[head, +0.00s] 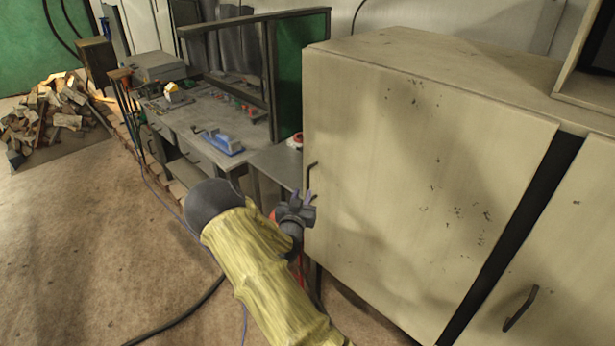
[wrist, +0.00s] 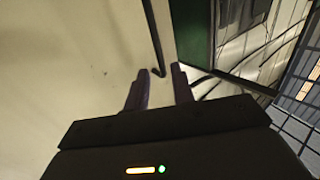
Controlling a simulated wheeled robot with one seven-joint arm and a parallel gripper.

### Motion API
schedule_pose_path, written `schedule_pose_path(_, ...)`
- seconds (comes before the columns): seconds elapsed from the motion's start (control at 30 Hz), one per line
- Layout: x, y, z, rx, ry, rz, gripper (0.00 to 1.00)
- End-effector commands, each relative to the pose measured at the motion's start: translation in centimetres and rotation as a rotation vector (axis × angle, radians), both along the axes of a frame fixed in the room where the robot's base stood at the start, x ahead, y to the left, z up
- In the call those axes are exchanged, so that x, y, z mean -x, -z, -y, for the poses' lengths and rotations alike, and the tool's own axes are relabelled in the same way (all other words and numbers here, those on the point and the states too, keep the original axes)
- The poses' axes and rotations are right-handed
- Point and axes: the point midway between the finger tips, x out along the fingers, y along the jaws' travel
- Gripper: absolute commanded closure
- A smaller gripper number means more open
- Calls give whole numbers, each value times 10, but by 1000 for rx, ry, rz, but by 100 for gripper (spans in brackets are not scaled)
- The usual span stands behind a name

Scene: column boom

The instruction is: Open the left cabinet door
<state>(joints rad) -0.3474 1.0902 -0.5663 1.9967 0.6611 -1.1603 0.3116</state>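The left cabinet door (head: 400,170) is a large, pale, stained panel that looks closed. Its dark bar handle (head: 311,177) is upright near the door's left edge. My gripper (head: 309,199) is at the handle's lower end. In the wrist view, the handle (wrist: 152,35) runs down from the top, and its lower end lies in the gap between my two fingertips (wrist: 160,70). The fingers are apart, with space on both sides of the handle. I cannot tell whether a finger touches the handle or the door.
A dark strip (head: 515,240) separates the left door from the right door (head: 570,270), which has its own handle (head: 520,308). A workbench (head: 215,115) with tools stands to the left behind my arm. A woodpile (head: 60,115) lies far left. Brown floor (head: 90,250) is open at left front.

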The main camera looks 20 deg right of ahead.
Motion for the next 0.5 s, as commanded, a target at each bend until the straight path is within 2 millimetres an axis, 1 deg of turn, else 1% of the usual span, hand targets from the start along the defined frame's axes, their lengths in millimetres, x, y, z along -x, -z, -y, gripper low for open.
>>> schedule_pose_path(0.03, -7, -2, 6, 1, 1, -1, 75)
schedule_pose_path(0.2, -28, -3, 21, 1, 1, 2, 75)
schedule_pose_path(0.5, -60, -2, 45, 0, 1, 1, 75)
